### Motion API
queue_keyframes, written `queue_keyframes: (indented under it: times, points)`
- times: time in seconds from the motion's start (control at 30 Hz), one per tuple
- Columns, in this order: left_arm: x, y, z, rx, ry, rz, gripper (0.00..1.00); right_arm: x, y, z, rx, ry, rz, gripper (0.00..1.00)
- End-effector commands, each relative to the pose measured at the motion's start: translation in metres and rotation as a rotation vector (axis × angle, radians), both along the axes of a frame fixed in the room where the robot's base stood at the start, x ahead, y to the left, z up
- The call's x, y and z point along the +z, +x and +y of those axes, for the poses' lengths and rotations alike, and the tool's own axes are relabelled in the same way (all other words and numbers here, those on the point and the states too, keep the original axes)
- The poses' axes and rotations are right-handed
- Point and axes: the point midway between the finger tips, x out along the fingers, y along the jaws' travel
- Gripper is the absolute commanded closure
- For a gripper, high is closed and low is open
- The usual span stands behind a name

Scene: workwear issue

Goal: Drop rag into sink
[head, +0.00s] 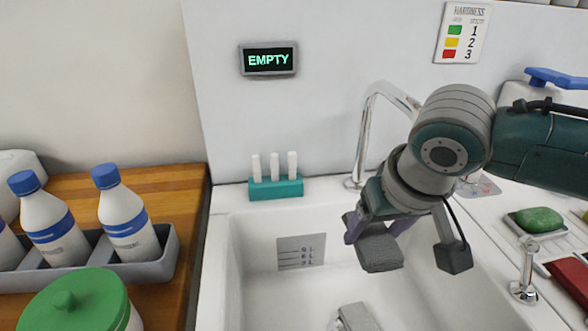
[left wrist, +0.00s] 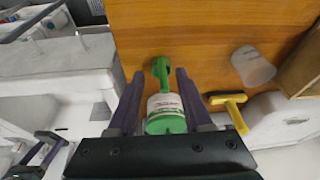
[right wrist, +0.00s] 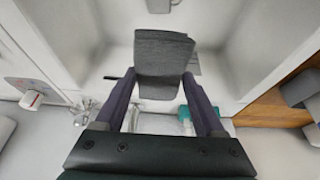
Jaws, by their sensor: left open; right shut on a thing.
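The grey rag (head: 379,252) is gripped by my right gripper (head: 377,229), which is shut on it above the sink basin. In the right wrist view the rag (right wrist: 163,50) spreads out past the fingertips. The white sink (head: 245,260) lies below, and the rag appears clear of its floor. My left gripper (left wrist: 159,76) is open and empty in the left wrist view, over the wooden counter; it is not visible in the head view.
A chrome faucet (head: 364,140) stands behind the sink, beside a teal holder (head: 276,189) with white tubes. A grey object (head: 357,318) is low in the basin. White bottles (head: 123,215) and a green-lidded tub (head: 78,300) crowd the left counter. A green soap (head: 539,219) sits right.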

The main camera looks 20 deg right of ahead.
Motion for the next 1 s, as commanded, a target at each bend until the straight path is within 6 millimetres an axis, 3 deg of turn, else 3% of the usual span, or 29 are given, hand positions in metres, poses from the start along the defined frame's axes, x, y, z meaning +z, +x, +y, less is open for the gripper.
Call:
queue_keyframes:
  times: [0.03,0.3,0.7,0.73,0.93,1.0]
  points:
    - [-0.013,0.0,0.0,0.0,0.0,0.0,0.5,-0.012,0.0,0.0,0.0,0.0,0.0,0.84]
    - [-0.049,0.0,-0.001,0.0,-0.002,0.0,0.5,-0.043,0.0,0.0,0.001,-0.002,0.0,0.84]
    - [-0.054,0.0,-0.003,0.006,-0.011,0.001,0.5,-0.046,0.0,0.0,0.001,-0.001,0.0,0.84]
    - [-0.054,0.0,-0.003,0.006,-0.011,0.001,0.5,-0.046,0.0,0.0,0.001,-0.001,0.0,0.25]
    - [-0.054,0.0,-0.003,0.006,-0.011,0.001,0.5,-0.046,0.0,0.0,0.001,0.0,0.0,0.03]
    - [-0.054,0.0,-0.003,0.006,-0.01,0.001,0.5,-0.046,0.0,0.0,0.001,0.0,0.0,0.0]
